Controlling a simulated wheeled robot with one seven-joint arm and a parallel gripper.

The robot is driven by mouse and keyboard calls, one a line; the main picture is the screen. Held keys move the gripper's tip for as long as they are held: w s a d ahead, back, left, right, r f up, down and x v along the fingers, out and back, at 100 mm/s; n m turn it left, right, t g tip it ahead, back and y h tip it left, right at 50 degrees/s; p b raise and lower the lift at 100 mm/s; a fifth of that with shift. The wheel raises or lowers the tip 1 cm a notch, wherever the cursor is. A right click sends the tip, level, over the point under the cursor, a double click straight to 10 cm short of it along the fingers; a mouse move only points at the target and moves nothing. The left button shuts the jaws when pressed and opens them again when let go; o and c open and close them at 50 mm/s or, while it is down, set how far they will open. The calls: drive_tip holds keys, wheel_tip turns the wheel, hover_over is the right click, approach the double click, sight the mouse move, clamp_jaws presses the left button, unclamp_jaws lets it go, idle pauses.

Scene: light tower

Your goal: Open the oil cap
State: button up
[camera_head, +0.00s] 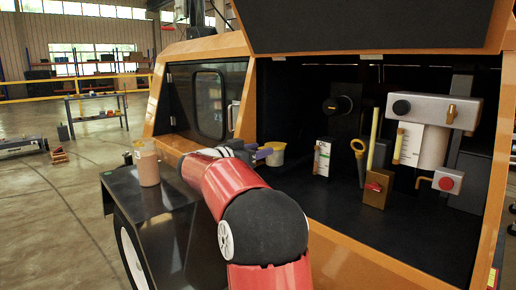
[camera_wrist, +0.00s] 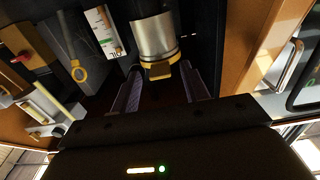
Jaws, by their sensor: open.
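The wrist picture is turned over. The gap from fingertips to cap is hard to judge.
A dipstick with a yellow ring (camera_head: 358,147), a white gauge (camera_head: 322,158) and a grey reservoir unit (camera_head: 433,112) stand in the bay. A bottle (camera_head: 146,163) stands on the black fender (camera_head: 125,188). The raised hood (camera_head: 370,25) hangs above.

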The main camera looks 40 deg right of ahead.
drive_tip(key=shift+d, duration=0.2)
drive_tip(key=shift+c, duration=0.2)
clamp_jaws()
drive_tip(key=shift+r, duration=0.1)
